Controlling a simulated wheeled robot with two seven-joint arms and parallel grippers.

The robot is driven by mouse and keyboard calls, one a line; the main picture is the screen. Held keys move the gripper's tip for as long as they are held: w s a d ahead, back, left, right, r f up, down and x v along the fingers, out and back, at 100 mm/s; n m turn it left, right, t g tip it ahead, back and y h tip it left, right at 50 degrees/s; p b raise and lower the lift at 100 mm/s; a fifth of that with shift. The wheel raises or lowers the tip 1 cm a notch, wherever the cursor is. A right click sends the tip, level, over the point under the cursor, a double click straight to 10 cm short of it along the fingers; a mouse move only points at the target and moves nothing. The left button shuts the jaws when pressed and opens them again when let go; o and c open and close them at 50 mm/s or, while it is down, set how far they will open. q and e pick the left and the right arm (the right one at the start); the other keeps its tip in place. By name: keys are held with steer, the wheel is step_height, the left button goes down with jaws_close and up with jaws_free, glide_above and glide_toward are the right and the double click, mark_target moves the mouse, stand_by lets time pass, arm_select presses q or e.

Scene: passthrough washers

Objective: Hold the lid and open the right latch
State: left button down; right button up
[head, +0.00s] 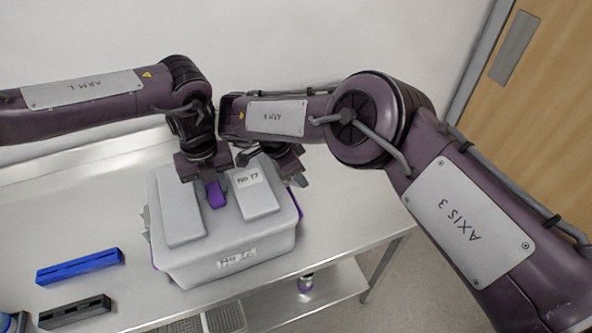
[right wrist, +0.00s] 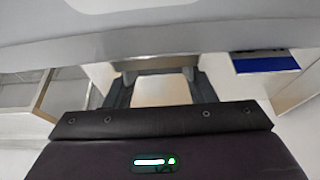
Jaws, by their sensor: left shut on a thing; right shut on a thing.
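A light grey box (head: 225,262) with a lid (head: 212,225) stands on the metal table. A purple handle (head: 215,194) sits in the middle of the lid, between two raised panels. My left gripper (head: 207,183) is shut on this handle from above. My right gripper (head: 296,181) is at the box's right side, shut on the right latch, of which a purple part (head: 296,203) shows below the fingers. In the right wrist view my right gripper's fingers (right wrist: 160,88) lie close under the grey box edge (right wrist: 160,28); the latch is hard to make out there.
A blue slotted block (head: 80,267) and a black slotted block (head: 75,312) lie on the table (head: 130,215) at the left. A lower shelf (head: 325,290) holds a small round item. A wooden door (head: 545,110) is at the right.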

steer(key=o, duration=1.1)
